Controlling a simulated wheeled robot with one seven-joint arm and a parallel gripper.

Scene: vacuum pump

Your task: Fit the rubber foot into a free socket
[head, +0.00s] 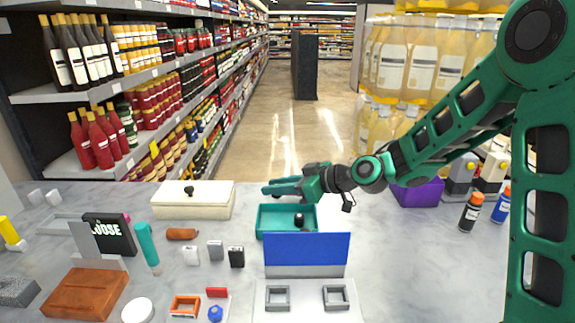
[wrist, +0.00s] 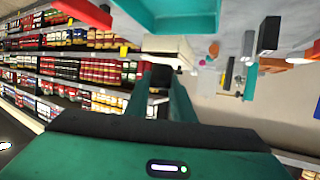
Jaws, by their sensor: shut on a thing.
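My gripper (head: 283,188) is held in the air behind the teal tray, pointing left. In the wrist view its two green fingers (wrist: 158,100) are closed on a small dark piece (wrist: 158,82), which looks like the rubber foot; its shape is mostly hidden. In the head view I cannot make the held piece out. Two grey square frames, which look like the sockets, sit on a white plate at the front: a left one (head: 267,299) and a right one (head: 326,297). Both look open in the middle. A blue panel (head: 307,250) stands upright behind them.
The teal tray (head: 261,222) holds a black rounded piece (head: 299,221). A cream box (head: 192,203) stands left of it. Small blocks, a brown block (head: 85,292) and a teal-handled tool (head: 147,245) crowd the left. A purple bin (head: 418,193) stands right. The counter right of the plate is clear.

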